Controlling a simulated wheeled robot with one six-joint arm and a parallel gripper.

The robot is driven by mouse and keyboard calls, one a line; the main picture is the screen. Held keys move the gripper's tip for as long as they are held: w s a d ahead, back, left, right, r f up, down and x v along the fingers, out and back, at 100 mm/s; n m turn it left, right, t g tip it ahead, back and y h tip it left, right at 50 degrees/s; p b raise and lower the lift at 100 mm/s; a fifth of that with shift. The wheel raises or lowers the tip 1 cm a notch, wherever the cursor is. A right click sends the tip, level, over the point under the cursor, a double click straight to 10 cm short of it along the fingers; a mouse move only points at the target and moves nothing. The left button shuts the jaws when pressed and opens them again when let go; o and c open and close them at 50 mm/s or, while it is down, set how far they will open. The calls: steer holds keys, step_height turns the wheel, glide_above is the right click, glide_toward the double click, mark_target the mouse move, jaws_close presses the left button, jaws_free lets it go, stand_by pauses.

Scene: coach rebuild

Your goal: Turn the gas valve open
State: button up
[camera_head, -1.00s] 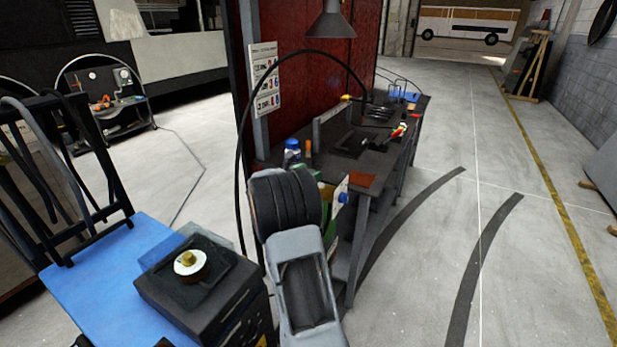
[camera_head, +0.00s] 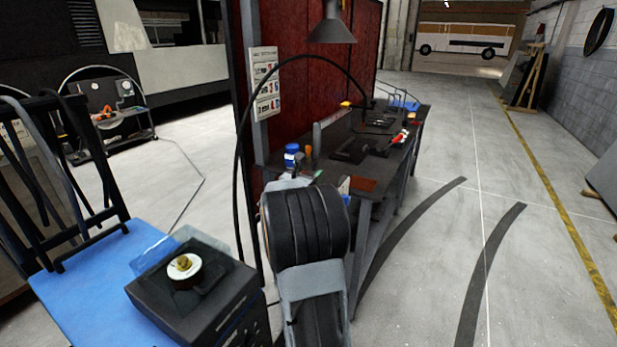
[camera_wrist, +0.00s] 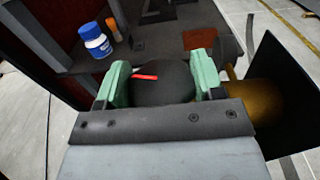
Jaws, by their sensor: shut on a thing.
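In the wrist view the gas valve's dark round knob (camera_wrist: 168,88) with a red bar on it sits between the two pale green fingers of my gripper (camera_wrist: 161,72). The gripper is shut on the knob, one finger on each side. A brass-coloured round part (camera_wrist: 250,100) is just right of the fingers. In the head view my own arm hides the gripper and the knob.
A black panel (camera_wrist: 288,80) stands close right of the gripper in the wrist view. Open floor (camera_head: 460,290) lies right of the bench.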

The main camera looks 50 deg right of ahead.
steer(key=o, duration=0.9)
steer(key=v, duration=1.3)
steer(key=shift+a+b, duration=0.35)
steer(key=shift+a, duration=0.05)
